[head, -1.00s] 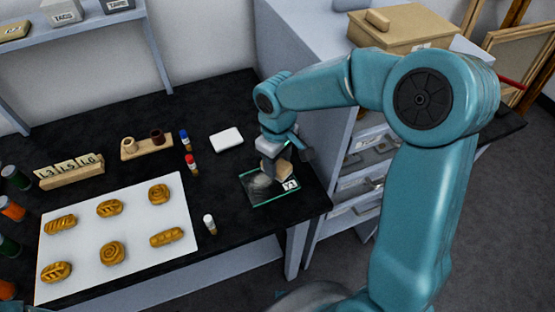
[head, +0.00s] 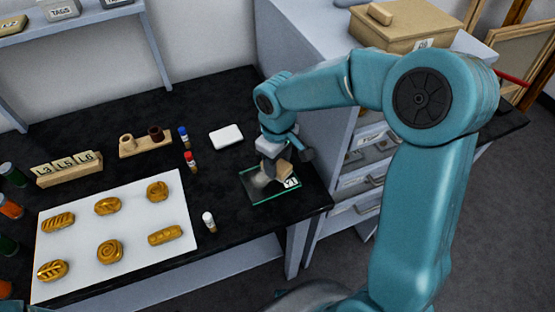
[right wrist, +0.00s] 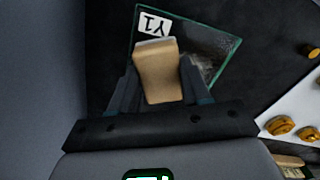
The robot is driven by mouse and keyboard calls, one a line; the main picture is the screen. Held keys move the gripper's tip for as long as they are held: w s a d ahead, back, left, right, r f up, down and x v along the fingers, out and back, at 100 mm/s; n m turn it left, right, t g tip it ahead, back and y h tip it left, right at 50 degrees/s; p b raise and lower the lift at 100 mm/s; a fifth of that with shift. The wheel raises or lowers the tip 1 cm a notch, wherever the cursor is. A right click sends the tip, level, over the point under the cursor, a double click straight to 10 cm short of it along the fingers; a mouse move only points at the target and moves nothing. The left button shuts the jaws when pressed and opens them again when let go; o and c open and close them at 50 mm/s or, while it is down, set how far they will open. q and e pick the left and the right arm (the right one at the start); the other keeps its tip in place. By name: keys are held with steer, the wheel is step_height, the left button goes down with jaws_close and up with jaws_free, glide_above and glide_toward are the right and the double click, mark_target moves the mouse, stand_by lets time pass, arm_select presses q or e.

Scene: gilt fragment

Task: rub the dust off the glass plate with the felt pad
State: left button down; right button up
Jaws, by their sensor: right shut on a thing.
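The glass plate (head: 272,195) lies flat near the right end of the black table, with a green edge and a label at its right corner. A pale grey dust patch shows on its left part; it also shows in the right wrist view on the plate (right wrist: 224,50), beside the pad. My right gripper (head: 273,166) is over the plate, shut on the tan felt pad (right wrist: 158,70). The pad (head: 284,170) is over the plate near the label; I cannot tell whether it touches the glass. The label reads Y1 in the right wrist view. My left gripper is out of view.
A white sheet (head: 133,262) with several golden carved pieces lies left of the plate. A white-capped bottle (head: 209,222), a red-capped bottle (head: 190,161), a blue-capped bottle (head: 184,137) and a white block (head: 226,137) stand nearby. A grey drawer cabinet (head: 345,120) borders the table's right end.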

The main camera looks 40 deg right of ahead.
mark_target(264, 179)
steer(key=shift+f+b, duration=0.3)
steer(key=shift+f, duration=0.1)
steer(key=shift+a, duration=0.1)
steer(key=shift+w+a+r, duration=0.1)
steer(key=shift+w+a, duration=0.1)
steer(key=shift+a, duration=0.7)
steer(key=shift+w+a, duration=0.15)
steer(key=shift+a, duration=0.75)
steer(key=shift+w+a, duration=0.15)
steer(key=shift+a, duration=0.75)
steer(key=shift+w+a, duration=0.15)
steer(key=shift+a, duration=0.75)
steer(key=shift+s+d+f+b, duration=0.1)
steer(key=shift+s+d+b, duration=0.1)
steer(key=shift+d, duration=0.7)
steer(key=shift+s+d+f+b, duration=0.1)
steer(key=shift+s+d+b, duration=0.05)
steer(key=shift+d, duration=0.75)
steer(key=shift+s+d, duration=0.2)
steer(key=shift+d, duration=0.75)
steer(key=shift+s+d, duration=0.2)
steer(key=shift+d, duration=0.75)
steer(key=shift+r, duration=0.15)
